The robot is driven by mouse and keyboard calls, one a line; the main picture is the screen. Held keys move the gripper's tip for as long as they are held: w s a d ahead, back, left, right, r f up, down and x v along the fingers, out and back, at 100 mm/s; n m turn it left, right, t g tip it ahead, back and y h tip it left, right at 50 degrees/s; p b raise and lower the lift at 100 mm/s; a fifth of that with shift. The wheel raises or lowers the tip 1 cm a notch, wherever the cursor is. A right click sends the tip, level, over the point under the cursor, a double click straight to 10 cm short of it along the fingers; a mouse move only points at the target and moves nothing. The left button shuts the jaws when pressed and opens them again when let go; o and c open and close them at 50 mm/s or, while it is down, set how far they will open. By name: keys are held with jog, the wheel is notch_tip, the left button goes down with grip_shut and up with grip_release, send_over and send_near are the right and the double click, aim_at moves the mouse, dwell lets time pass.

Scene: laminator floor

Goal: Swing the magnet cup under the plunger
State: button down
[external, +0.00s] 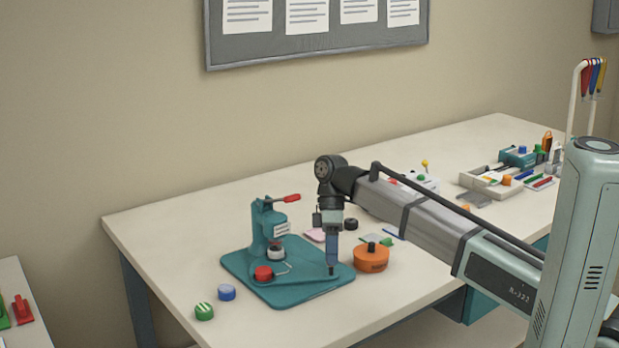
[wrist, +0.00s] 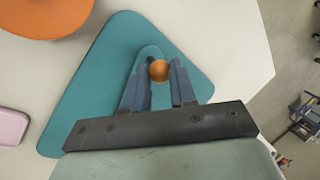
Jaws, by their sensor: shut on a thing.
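The teal press (external: 268,225) stands on a teal base plate (external: 240,262), with a red-ended lever (external: 291,198) at its top. A pale grey cup-like part (external: 276,254) sits below the press head. A red round part (external: 263,272) sits on the plate in front of it; I cannot tell which of these is the magnet cup. A teal swing arm (external: 300,288) reaches right along the plate. My gripper (external: 332,268) points down at its right end. In the wrist view the orange knob (wrist: 158,71) sits between my gripper's fingers (wrist: 158,84), shut on it.
An orange round tin (external: 371,259) stands close right of the plate. Green (external: 204,312) and blue (external: 227,292) caps lie at the front left. A pink case (external: 314,235) and black cap (external: 351,224) lie behind my gripper. Trays (external: 490,183) stand farther right.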

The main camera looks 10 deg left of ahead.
jog(key=c, duration=0.9)
grip_release()
jog(key=shift+w, duration=0.1)
jog(key=shift+w+r, duration=0.1)
jog(key=shift+r, duration=0.15)
jog(key=shift+v, duration=1.2)
jog(key=w+a, duration=0.2)
jog(key=w, duration=0.9)
jog(key=shift+w, duration=0.4)
